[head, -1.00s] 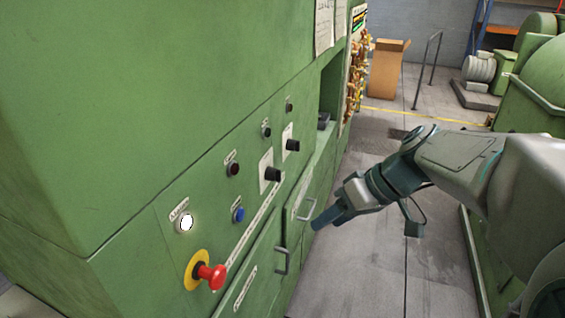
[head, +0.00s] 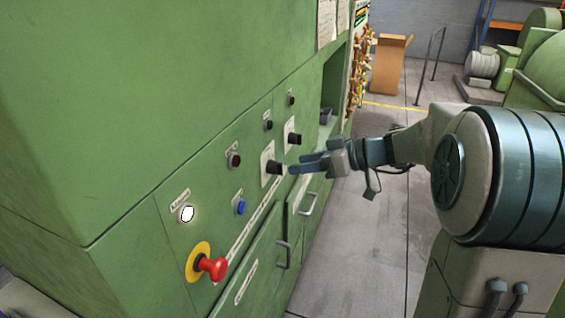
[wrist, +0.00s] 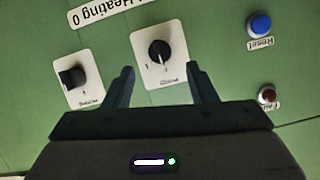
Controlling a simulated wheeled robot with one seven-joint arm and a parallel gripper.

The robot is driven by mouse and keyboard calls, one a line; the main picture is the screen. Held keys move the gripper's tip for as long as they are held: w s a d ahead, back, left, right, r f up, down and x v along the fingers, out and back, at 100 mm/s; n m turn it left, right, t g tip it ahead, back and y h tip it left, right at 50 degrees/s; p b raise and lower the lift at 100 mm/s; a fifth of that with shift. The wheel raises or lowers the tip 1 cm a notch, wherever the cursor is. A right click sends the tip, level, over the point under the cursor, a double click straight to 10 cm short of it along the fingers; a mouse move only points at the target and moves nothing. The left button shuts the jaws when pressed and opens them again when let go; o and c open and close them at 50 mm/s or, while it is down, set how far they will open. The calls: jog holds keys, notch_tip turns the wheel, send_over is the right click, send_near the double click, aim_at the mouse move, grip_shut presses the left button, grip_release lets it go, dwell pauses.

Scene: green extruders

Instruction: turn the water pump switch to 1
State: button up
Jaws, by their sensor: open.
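Two black rotary switches on white plates are on the green panel. The nearer switch (head: 274,167) is in front of my gripper (head: 294,168); in the wrist view this switch (wrist: 160,53) lies ahead between the fingertips (wrist: 160,72). Its white pointer line points down in that view, and a small mark is at its lower left. The other switch (head: 293,138) shows at the left of the wrist view (wrist: 72,76). The plate labels are upside down and too small to read, so I cannot tell which is the water pump's. My gripper is open and empty.
A blue reset button (head: 240,207), a dark red button (head: 233,160), a lit white button (head: 187,213) and a red emergency knob (head: 212,267) are on the panel. Door handles (head: 308,204) stick out below. The aisle floor (head: 365,250) is clear.

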aim_at(282, 167)
jog(key=p+x, duration=0.1)
jog(key=x, duration=0.5)
jog(key=shift+a, duration=0.1)
jog(key=c, duration=1)
